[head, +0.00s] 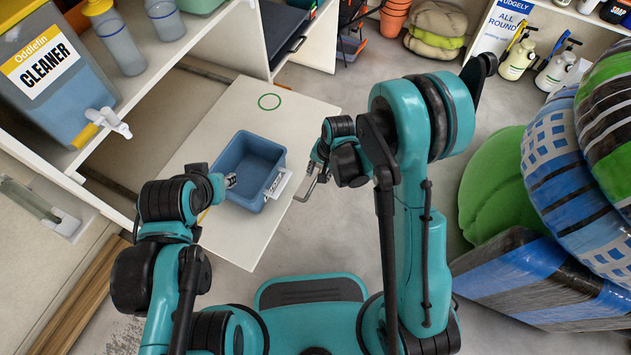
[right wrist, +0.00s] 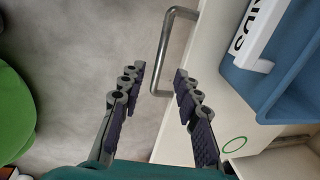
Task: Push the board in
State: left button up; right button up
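The board (head: 240,241) is a pale flat panel that sticks out from the shelf unit at the left. A green ring (head: 269,101) is marked on it. A metal bar handle (head: 306,188) is on its right edge; the handle also shows in the right wrist view (right wrist: 165,50). My right gripper (head: 317,172) is at the handle. In the right wrist view its fingers (right wrist: 157,82) are apart, with the handle ahead between the tips and nothing gripped. A blue bin (head: 235,160) stands on the board. My left gripper (head: 229,181) is at the bin's left wall; its finger opening is unclear.
A white label holder (head: 278,184) is on the bin's right side. A cleaner tank (head: 60,80) with a tap stands on the shelf at the left. A green cushion (head: 490,190) and wrapped rolls (head: 580,170) are at the right. Floor right of the board is clear.

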aim_at(314, 183)
jog(key=b+x, duration=0.2)
jog(key=x, duration=0.4)
grip_shut()
